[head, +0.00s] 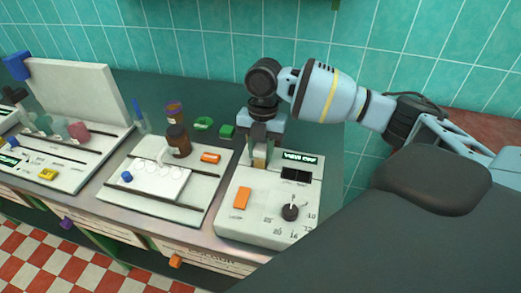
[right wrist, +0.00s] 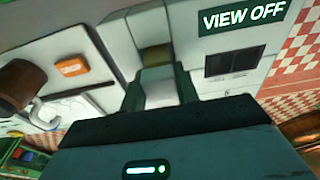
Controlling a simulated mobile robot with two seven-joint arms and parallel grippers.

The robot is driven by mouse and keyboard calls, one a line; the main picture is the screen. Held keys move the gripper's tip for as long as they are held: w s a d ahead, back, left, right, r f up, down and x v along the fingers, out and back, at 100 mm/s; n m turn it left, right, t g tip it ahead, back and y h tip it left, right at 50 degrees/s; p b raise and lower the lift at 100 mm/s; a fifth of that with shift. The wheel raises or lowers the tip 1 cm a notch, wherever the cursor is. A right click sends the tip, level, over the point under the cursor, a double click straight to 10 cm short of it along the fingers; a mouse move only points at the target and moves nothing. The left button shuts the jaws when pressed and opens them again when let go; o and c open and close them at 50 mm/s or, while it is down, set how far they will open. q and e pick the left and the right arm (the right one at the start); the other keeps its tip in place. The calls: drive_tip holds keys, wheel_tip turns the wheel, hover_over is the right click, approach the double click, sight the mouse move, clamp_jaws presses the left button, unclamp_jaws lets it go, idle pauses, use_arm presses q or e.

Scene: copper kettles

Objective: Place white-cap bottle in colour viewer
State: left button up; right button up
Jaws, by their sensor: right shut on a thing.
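The colour viewer (head: 228,213) is a white box at the right end of the counter, with a "VIEW OFF" display (head: 300,157), an orange button (head: 241,198) and a dark knob. It also shows in the right wrist view (right wrist: 212,45). My right gripper (head: 260,158) points down at the back left of the viewer, shut on the white-cap bottle. In the right wrist view a pale block, seemingly the cap (right wrist: 160,88), sits between the fingers (right wrist: 160,95). The bottle's body is mostly hidden, so its depth in the viewer cannot be told. My left gripper is out of view.
Left of the viewer is a white tray station (head: 198,215) with a brown bottle (head: 178,141), an orange block (head: 210,157) and small white items. A tiled wall closes the back.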

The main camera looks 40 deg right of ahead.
drive_tip(key=shift+f, duration=0.25)
drive_tip(key=o, duration=1)
drive_tip(key=r, duration=0.4)
drive_tip(key=d+r, duration=0.1)
drive_tip(key=r, duration=0.3)
drive_tip(key=w+r, duration=0.1)
drive_tip(key=r, duration=0.3)
drive_tip(key=shift+w+d+r, duration=0.1)
drive_tip(key=shift+d, duration=0.1)
